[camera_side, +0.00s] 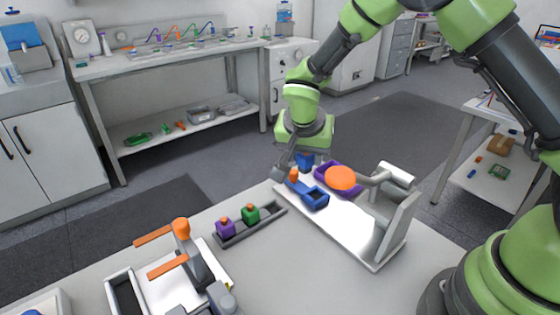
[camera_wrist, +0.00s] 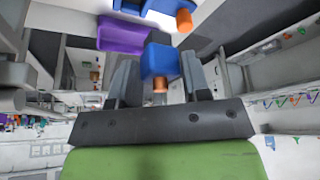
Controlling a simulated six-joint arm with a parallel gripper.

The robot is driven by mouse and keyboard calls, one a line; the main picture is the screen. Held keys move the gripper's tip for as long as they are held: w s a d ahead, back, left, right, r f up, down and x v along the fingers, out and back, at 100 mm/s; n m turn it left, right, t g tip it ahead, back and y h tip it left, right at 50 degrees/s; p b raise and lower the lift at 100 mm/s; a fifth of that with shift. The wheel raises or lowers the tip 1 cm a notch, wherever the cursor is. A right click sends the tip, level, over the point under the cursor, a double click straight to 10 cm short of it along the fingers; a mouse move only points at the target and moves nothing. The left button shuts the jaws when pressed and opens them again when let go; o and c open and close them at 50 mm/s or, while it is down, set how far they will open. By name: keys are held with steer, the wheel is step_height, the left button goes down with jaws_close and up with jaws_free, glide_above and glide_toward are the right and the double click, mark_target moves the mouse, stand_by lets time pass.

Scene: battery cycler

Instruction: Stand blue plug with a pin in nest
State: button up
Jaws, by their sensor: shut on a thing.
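My gripper (camera_side: 297,163) is shut on a blue plug (camera_side: 305,160) near the far end of a white plate. In the wrist view the plug (camera_wrist: 157,60) sits between the fingers (camera_wrist: 158,76), with a copper-coloured pin (camera_wrist: 160,86) pointing toward the camera. A blue holder (camera_side: 314,198) with an orange knob (camera_side: 293,174) lies on the plate, just in front of the gripper. A purple holder (camera_side: 352,189) lies beside it, partly covered by an orange disc. I cannot tell which holder is the nest. Any contact between the plug and the plate is hidden.
The orange disc (camera_side: 340,178) belongs to a grey clamp (camera_side: 375,179) standing over the white plate (camera_side: 340,233). A dark rack (camera_side: 272,222) holds a purple plug (camera_side: 226,228) and a green plug (camera_side: 250,213). An orange-handled fixture (camera_side: 190,255) stands front left.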

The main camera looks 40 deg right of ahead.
steer(key=shift+s+d+f, duration=0.25)
steer(key=shift+d+f, duration=0.1)
steer(key=shift+f, duration=0.85)
steer(key=shift+s+d+f, duration=0.3)
steer(key=shift+d+f, duration=0.1)
steer(key=shift+f, duration=0.75)
steer(key=shift+s+d+f, duration=0.25)
steer(key=shift+d+f, duration=0.1)
steer(key=shift+f, duration=0.85)
steer(key=shift+f, duration=0.2)
steer(key=o, duration=1)
